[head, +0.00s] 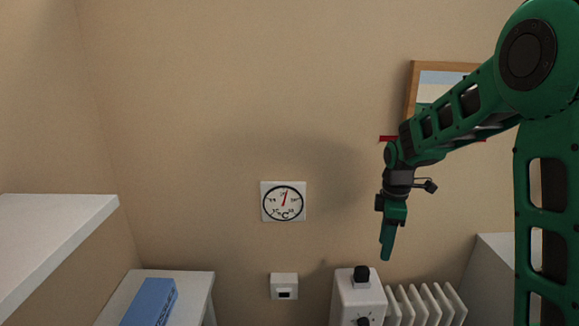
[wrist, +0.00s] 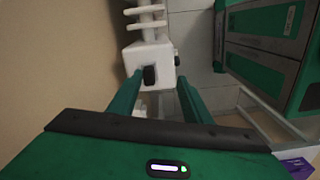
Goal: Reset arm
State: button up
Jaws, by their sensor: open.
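My green arm comes in from the right of the head view, and my gripper (head: 387,240) hangs from its end, pointing down in front of the beige wall. In the wrist view my gripper (wrist: 153,100) shows two green fingers spread apart with nothing between them. It is open and empty. Beyond the fingers in the wrist view is a white boxy unit with a black knob (wrist: 149,75). In the head view the white unit (head: 345,300) stands below and left of the gripper, apart from it.
A radiator (head: 425,305) stands at the lower right. A round-dial thermometer (head: 283,201) and a small white box (head: 284,287) are on the wall. A framed picture (head: 411,90) hangs behind my arm. White shelves, one with a blue box (head: 150,302), are at left.

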jog(key=s+d+r+m, duration=0.3)
jog(key=s+d+m, duration=0.2)
jog(key=s, duration=0.3)
jog(key=s+d+r+m, duration=0.3)
jog(key=s+d+m, duration=0.15)
jog(key=s, duration=0.35)
jog(key=s+d+m, duration=0.2)
jog(key=s+m, duration=0.9)
jog(key=s, duration=0.6)
jog(key=shift+s, duration=0.3)
jog(key=shift+f+m, duration=0.1)
jog(key=shift+m, duration=0.15)
jog(key=shift+w+f, duration=0.25)
jog(key=shift+w, duration=0.35)
